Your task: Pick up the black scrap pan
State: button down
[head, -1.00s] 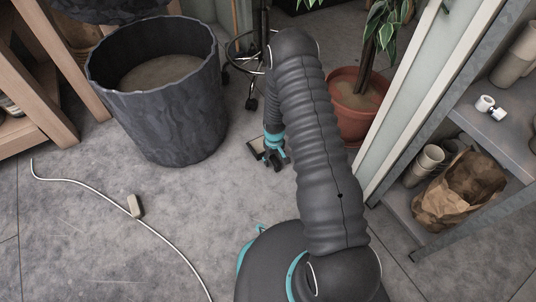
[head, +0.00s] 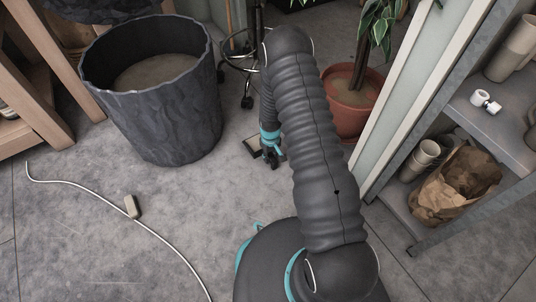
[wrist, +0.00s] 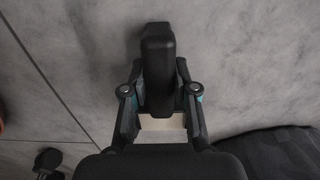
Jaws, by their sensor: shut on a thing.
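The black scrap pan shows in the head view as a small dark-edged shape (head: 252,147) with a paler middle, on or close to the floor beside my gripper (head: 271,157). In the wrist view a long black part, which looks like the pan's handle (wrist: 157,65), runs between the fingers of my gripper (wrist: 158,95). The fingers are shut on it from both sides. A pale patch (wrist: 162,128) shows just below it, nearer the palm. My gripper hides much of the pan, and I cannot tell whether it touches the floor.
A large dark grey bin (head: 165,115) stands to the left. A potted plant (head: 350,108) stands behind on the right. A shelf (head: 470,125) with cups and a paper bag (head: 455,187) is at right. A white cable (head: 100,190) crosses the floor.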

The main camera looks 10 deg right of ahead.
jog(key=shift+r+p, duration=0.45)
jog(key=r, duration=0.4)
jog(key=shift+s+a+r, duration=0.1)
jog(key=shift+s+r, duration=0.1)
jog(key=s+a+r+p, duration=0.1)
jog(key=s+a+r, duration=0.3)
jog(key=s, duration=0.6)
notch_tip(320, 180, up, 2)
jog(key=shift+s+a+r+p, duration=0.1)
jog(key=shift+s+a+p, duration=0.1)
jog(key=shift+p, duration=0.1)
jog(key=c, duration=1.7)
grip_release()
grip_shut()
